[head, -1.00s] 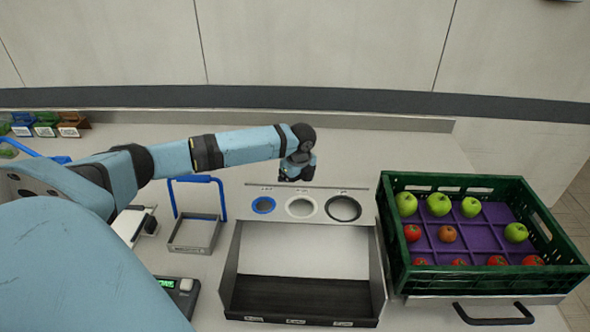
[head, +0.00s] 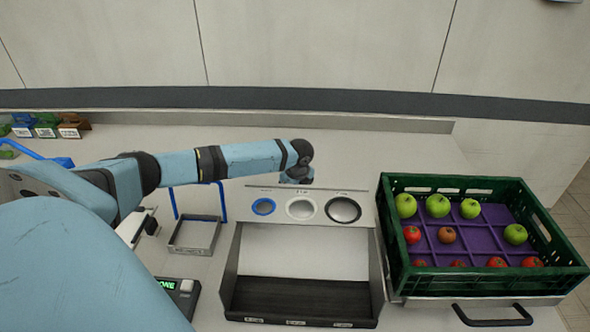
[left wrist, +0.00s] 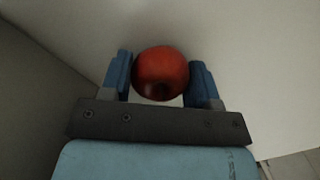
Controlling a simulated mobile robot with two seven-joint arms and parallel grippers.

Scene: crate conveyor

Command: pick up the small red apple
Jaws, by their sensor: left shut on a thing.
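A small red apple (left wrist: 160,73) is between the two blue fingers of my left gripper (left wrist: 160,65) in the left wrist view. The fingers are shut on its sides, and its top and middle show clearly. In the head view my left arm reaches in from the left, and its wrist end hangs above the back of the counter, behind the panel with three round holes (head: 300,208). The fingers and the held apple are hidden there. My right gripper is not in view.
A green crate (head: 482,290) with several green and red apples on a purple insert stands at the right. A metal bin (head: 376,270) is in front of the hole panel. A small metal tray (head: 193,250) with a blue frame and a lit display (head: 167,285) are left of it.

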